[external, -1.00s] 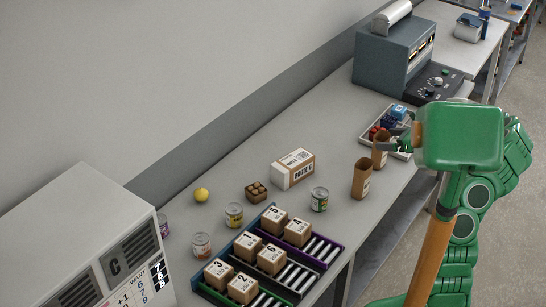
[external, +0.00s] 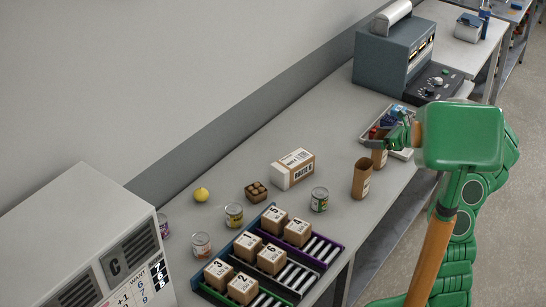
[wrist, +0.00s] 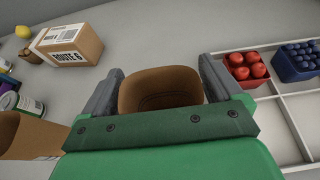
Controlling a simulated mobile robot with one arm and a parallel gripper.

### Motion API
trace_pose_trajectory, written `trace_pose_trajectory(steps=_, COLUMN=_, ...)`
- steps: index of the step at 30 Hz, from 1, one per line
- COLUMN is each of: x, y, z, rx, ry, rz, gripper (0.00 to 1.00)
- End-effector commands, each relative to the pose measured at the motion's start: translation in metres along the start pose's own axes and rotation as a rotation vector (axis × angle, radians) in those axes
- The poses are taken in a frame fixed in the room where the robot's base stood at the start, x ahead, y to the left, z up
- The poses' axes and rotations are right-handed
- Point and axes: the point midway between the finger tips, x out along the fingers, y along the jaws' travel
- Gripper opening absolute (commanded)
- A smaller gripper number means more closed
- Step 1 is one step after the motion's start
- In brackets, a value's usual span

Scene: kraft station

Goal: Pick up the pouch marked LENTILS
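Two open-topped brown pouches stand on the bench. One pouch (external: 362,179) is nearer the camera and free; it shows at the lower left of the wrist view (wrist: 33,135). The other pouch (external: 379,159) is at my gripper, and its open top shows between my fingers in the wrist view (wrist: 160,90). I cannot read LENTILS on either. My gripper (external: 396,137) is open, its fingers on either side of the farther pouch's rim. Whether they touch it is unclear. My green wrist hides part of the view.
A divided tray (wrist: 287,105) with red and blue punnets stands right of the gripped-over pouch.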

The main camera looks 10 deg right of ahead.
Motion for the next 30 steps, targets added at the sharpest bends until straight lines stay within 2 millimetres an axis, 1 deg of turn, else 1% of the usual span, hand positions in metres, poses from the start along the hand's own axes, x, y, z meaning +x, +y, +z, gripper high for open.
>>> trace_pose_trajectory(steps=1, x=0.0, y=0.0, z=0.0, rx=0.0, ry=0.0, rz=0.0, gripper=0.85)
trace_pose_trajectory(steps=11, x=0.0, y=0.0, z=0.0, rx=0.0, ry=0.0, rz=0.0, gripper=0.34)
trace_pose_trajectory(steps=18, x=0.0, y=0.0, z=0.001, rx=0.0, ry=0.0, rz=0.0, gripper=0.34)
trace_pose_trajectory(steps=22, x=-0.003, y=0.0, z=0.006, rx=0.0, ry=0.0, rz=-0.001, gripper=0.34)
trace_pose_trajectory(steps=25, x=-0.007, y=-0.001, z=0.015, rx=-0.002, ry=0.0, rz=-0.002, gripper=0.34)
trace_pose_trajectory(steps=28, x=-0.014, y=-0.001, z=0.032, rx=-0.004, ry=0.0, rz=-0.003, gripper=0.34)
trace_pose_trajectory(steps=30, x=-0.021, y=0.005, z=0.037, rx=-0.002, ry=-0.002, rz=-0.002, gripper=0.34)
